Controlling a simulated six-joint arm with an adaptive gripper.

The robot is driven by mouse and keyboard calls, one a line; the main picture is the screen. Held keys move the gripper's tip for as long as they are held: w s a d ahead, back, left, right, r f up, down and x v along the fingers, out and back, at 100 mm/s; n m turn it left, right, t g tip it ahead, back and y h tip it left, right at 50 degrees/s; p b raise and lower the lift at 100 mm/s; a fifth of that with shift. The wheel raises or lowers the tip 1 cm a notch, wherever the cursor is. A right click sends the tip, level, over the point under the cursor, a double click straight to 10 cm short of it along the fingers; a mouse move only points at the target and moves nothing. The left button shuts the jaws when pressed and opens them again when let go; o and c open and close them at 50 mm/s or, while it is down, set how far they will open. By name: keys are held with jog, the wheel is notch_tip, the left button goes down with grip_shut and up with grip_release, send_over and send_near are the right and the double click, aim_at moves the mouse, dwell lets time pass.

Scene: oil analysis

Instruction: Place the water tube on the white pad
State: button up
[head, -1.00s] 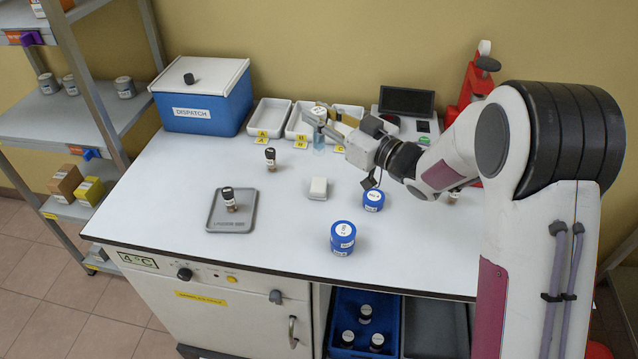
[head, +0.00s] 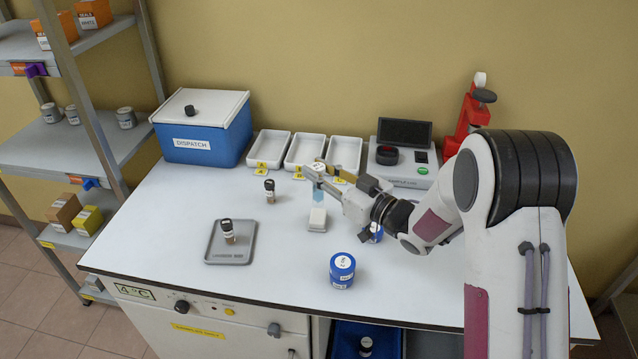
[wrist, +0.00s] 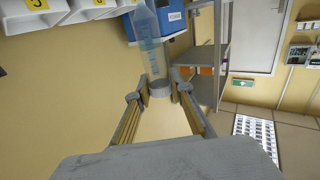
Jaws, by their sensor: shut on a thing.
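My gripper (head: 318,172) is shut on the water tube (head: 318,196), a clear tube with pale blue content. The tube hangs about upright below the fingers in the head view. The wrist view shows the tube (wrist: 148,38) with its grey cap end (wrist: 159,88) between the fingertips (wrist: 159,90). The white pad (head: 317,219) is a small white block on the bench. The tube's lower end is over the pad's top in the head view; I cannot tell whether they touch.
A grey plate (head: 231,250) with a dark-capped vial (head: 228,232) lies left. Another vial (head: 269,190) stands behind. White trays (head: 268,146) line the back.

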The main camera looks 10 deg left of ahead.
aim_at(320, 205)
jog(key=shift+f, duration=0.1)
jog(key=shift+f, duration=1.8)
jog(key=shift+f, duration=0.1)
jog(key=o, duration=0.9)
jog(key=shift+s+d, duration=0.1)
jog(key=shift+d, duration=0.05)
jog(key=v, duration=1.1)
jog(key=shift+s+d, duration=0.2)
jog(key=shift+s, duration=0.05)
